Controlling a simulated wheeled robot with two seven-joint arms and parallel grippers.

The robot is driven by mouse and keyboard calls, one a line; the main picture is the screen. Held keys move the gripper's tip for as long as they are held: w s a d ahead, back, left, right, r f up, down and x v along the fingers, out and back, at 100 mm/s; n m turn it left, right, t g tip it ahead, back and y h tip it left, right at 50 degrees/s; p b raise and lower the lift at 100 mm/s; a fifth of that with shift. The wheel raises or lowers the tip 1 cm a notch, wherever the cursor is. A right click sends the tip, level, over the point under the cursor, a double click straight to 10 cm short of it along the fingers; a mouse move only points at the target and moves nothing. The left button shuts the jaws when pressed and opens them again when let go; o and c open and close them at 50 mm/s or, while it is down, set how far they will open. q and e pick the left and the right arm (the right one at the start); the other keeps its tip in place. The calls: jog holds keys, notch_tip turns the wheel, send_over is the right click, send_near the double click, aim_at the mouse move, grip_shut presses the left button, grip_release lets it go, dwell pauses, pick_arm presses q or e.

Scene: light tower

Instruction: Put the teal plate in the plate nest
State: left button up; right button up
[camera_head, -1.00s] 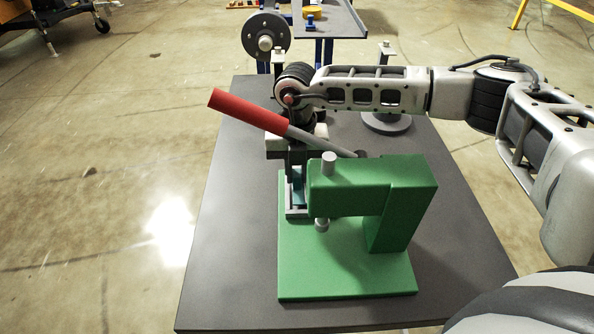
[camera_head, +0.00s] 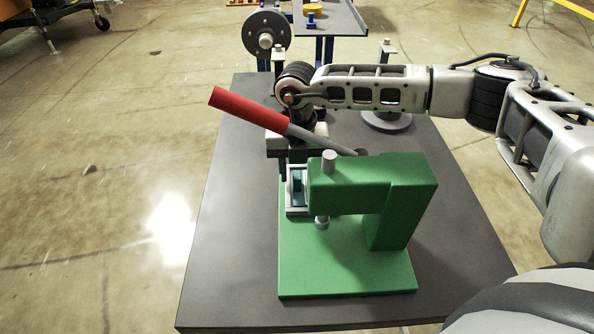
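My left gripper is not in view.
The green press (camera_head: 400,200) stands on a dark grey table (camera_head: 235,230), with its red-handled lever (camera_head: 250,108) slanting up to the left, in front of my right gripper. A round grey stand (camera_head: 387,122) is behind. The table's left side is clear.

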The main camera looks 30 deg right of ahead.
aim_at(297, 172)
notch_tip(297, 172, up, 11)
jog(key=b, duration=0.1)
jog(key=shift+r, duration=0.2)
jog(key=shift+f, duration=0.1)
